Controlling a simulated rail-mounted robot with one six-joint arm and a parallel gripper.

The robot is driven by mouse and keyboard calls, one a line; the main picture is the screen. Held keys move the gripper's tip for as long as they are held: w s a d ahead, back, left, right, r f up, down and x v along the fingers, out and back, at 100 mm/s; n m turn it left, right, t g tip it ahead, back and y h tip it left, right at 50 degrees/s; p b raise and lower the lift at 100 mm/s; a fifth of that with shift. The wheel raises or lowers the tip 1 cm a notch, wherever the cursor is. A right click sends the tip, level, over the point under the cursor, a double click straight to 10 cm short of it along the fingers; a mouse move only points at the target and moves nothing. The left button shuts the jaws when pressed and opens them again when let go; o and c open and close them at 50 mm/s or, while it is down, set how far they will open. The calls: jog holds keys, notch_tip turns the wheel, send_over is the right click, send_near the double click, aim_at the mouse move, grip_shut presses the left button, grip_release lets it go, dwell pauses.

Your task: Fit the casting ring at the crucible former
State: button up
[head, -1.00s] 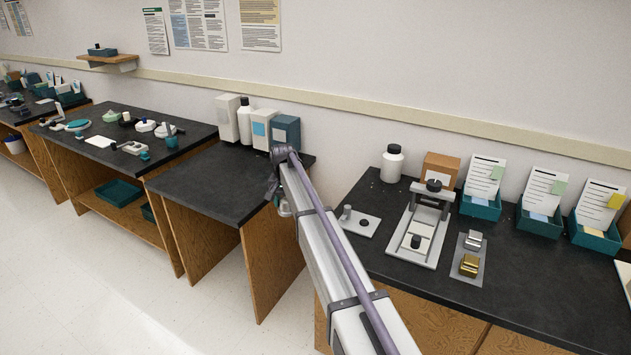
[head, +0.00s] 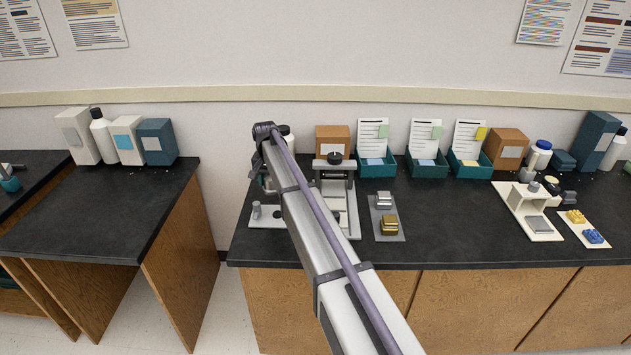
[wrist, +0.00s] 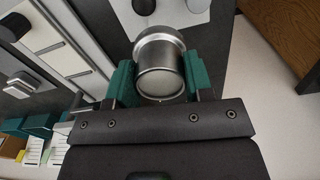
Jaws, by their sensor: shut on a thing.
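My gripper (wrist: 158,84) is shut on the casting ring (wrist: 160,68), a shiny metal cylinder, in the wrist view. Its green pads press the ring from both sides. A light base plate (wrist: 160,22) lies beyond the ring there, with a dark round piece (wrist: 144,6), perhaps the crucible former, and a metal post (wrist: 197,5). The ring looks apart from both; its height above the plate is hard to tell. In the head view the base plate (head: 262,222) and post (head: 256,209) show left of my arm, which hides the dark piece and the ring.
A grey press-like frame (head: 350,205) stands right of the plate, then a grey tray (head: 391,234) with silver and gold blocks. Teal card boxes (head: 377,168) line the back. A gap separates this bench from the dark bench (head: 90,220) at left.

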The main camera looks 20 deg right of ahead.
aim_at(275, 191)
jog(key=shift+s+d+f+b, duration=0.35)
jog(key=shift+s+f, duration=0.05)
jog(key=shift+s, duration=0.25)
jog(key=shift+s+d+f+b, duration=0.3)
jog(key=shift+s+f+b, duration=0.05)
jog(key=shift+s, duration=0.25)
jog(key=shift+a+r+m, duration=0.15)
jog(key=shift+a+m, duration=0.05)
jog(key=shift+m, duration=0.1)
jog(key=shift+s, duration=0.15)
notch_tip(275, 191, down, 6)
jog(key=b, duration=0.5)
jog(key=shift+r+b, duration=0.1)
jog(key=shift+b, duration=0.2)
jog(key=shift+f+b, duration=0.5)
jog(key=shift+f+b, duration=0.6)
